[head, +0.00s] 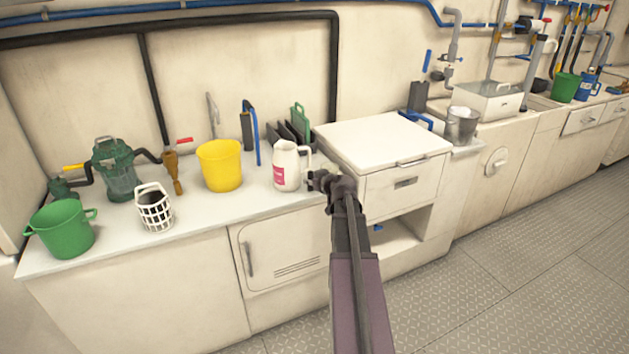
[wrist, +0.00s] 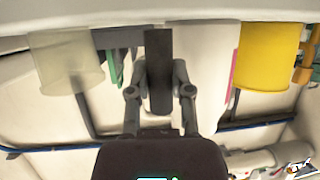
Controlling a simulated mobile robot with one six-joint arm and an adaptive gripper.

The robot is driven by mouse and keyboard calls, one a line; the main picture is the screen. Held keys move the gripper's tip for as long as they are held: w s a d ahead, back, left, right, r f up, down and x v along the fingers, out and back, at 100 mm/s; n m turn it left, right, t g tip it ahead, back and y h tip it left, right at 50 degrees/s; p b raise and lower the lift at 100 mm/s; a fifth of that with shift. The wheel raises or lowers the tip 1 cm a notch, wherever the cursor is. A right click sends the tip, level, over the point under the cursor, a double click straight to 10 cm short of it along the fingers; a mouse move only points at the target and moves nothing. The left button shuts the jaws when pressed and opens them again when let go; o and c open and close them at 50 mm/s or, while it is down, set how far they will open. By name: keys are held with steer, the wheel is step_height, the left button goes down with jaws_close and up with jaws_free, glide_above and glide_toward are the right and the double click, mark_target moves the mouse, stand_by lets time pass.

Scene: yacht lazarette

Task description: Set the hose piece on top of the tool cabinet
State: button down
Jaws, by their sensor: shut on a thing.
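The hose piece (wrist: 158,62) is a short dark strip between the fingers of my gripper (wrist: 158,92) in the wrist view. The fingers are shut on it, one on each side. In the head view my gripper (head: 322,181) is at the counter's right end, beside a white jug with a pink label (head: 287,167). The hose piece is hard to tell from the dark gripper there. What looks like the tool cabinet (head: 383,138) is a white unit with a drawer, just right of my gripper. Its flat top is bare.
A yellow bucket (head: 220,166), a white basket (head: 154,208) and a green bucket (head: 61,229) stand on the counter, left of the jug. A translucent cup (wrist: 66,62) shows in the wrist view.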

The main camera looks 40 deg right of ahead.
mark_target(311, 172)
steer(key=shift+r+p, duration=1.35)
steer(key=shift+r, duration=0.2)
steer(key=s+a+r+p, duration=0.1)
steer(key=s+a, duration=0.3)
steer(key=s, duration=1.1)
steer(key=shift+s, duration=0.25)
steer(key=shift+r, duration=0.1)
steer(key=shift+r, duration=0.1)
step_height(311, 172, up, 24)
steer(key=p, duration=2.4)
steer(key=shift+w, duration=0.1)
step_height(311, 172, up, 17)
steer(key=p, duration=1.7)
